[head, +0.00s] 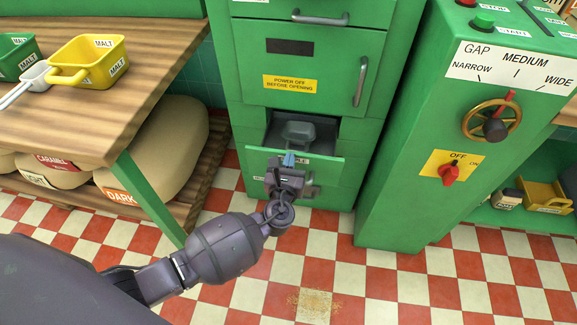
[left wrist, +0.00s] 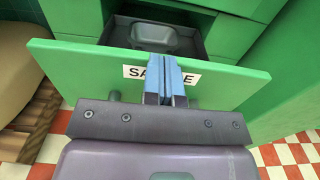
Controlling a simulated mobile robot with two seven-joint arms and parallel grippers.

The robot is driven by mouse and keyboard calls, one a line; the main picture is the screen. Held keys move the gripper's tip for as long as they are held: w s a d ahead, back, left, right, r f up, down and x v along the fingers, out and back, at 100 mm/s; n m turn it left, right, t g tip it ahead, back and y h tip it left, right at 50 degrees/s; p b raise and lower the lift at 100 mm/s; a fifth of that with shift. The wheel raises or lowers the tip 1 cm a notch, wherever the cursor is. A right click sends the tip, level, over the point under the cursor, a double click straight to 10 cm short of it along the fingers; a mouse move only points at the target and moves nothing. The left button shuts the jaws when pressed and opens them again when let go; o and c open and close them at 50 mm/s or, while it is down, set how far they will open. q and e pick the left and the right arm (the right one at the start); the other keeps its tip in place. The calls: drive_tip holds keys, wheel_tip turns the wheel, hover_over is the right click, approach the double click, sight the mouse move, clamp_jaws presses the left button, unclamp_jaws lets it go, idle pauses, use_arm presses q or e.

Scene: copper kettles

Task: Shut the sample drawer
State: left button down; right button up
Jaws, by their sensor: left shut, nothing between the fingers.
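The sample drawer (head: 322,149) is pulled out of the green cabinet (head: 233,75), with its dark interior showing. A grey cup-like container (head: 298,134) sits inside it; it also shows in the left wrist view (left wrist: 153,40). The drawer's green front panel (left wrist: 85,72) carries a white label (left wrist: 205,78), partly hidden by my fingers. My left gripper (head: 288,160) is shut and empty, with its blue fingertips (left wrist: 164,75) in front of the panel near its middle. I cannot tell whether they touch it. My right gripper is not in view.
A green control console (head: 400,190) with a brass wheel (head: 491,119) and red knob (head: 449,175) stands close at right.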

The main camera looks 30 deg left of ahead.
use_arm(q)
drive_tip(key=x, duration=0.4)
drive_tip(key=b+x, duration=0.1)
drive_tip(key=x, duration=0.2)
drive_tip(key=b+x, duration=0.1)
drive_tip(key=x, duration=0.3)
drive_tip(key=shift+w+a+f, duration=0.15)
drive_tip(key=shift+w+f, duration=0.1)
drive_tip(key=shift+w, duration=0.05)
drive_tip(key=shift+w+a+r, duration=0.15)
drive_tip(key=shift+w+r, duration=0.05)
drive_tip(key=shift+w, duration=0.3)
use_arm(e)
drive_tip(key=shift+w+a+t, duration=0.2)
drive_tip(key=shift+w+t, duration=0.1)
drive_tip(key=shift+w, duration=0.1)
use_arm(q)
drive_tip(key=shift+s, duration=0.1)
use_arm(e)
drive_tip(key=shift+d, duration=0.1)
